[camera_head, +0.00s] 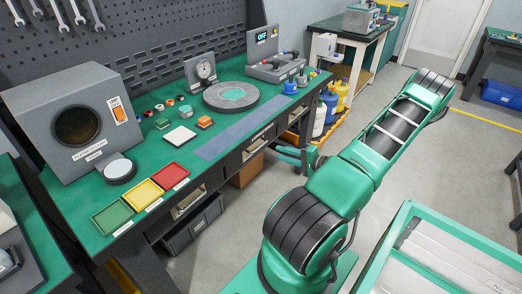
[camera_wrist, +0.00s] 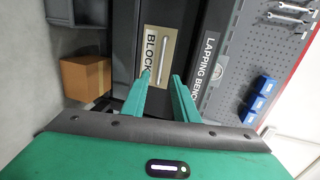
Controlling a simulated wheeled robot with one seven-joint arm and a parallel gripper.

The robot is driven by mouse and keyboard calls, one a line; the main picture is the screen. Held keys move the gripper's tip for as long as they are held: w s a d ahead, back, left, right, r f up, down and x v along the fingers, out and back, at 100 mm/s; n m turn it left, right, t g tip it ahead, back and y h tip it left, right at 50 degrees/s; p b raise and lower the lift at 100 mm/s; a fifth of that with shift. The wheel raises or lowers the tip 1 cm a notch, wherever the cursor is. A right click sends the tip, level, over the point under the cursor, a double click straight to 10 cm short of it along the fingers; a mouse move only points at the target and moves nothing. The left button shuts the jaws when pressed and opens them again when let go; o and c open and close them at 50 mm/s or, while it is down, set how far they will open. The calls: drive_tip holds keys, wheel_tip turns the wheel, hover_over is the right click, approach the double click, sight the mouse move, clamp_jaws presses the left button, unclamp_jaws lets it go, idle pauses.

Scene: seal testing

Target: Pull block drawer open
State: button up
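The block drawer's dark front fills the upper middle of the wrist view, turned sideways. Its tan plate (camera_wrist: 157,75) reads "BLOCK" and carries a pale bar handle (camera_wrist: 163,75). My gripper (camera_wrist: 161,77) is open, its two green fingers pointing at the plate, one either side of the handle's line. The handle shows between them, with no clear contact. In the head view, the middle drawer plate (camera_head: 253,149) below the lapping bench label looks like the same drawer and appears shut. Green finger-like parts (camera_head: 289,155) show near the bench front, partly hidden by my arm.
The green bench top (camera_head: 150,160) holds a grey tester, coloured trays and a round plate. A cardboard box (camera_head: 247,168) and a grey bin (camera_head: 193,225) sit below. Blue and yellow bottles (camera_head: 341,95) stand at the bench's far end. Floor before the bench is clear.

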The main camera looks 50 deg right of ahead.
drive_tip(key=d+x, duration=0.1)
drive_tip(key=x, duration=0.9)
drive_tip(key=shift+w+a, duration=0.4)
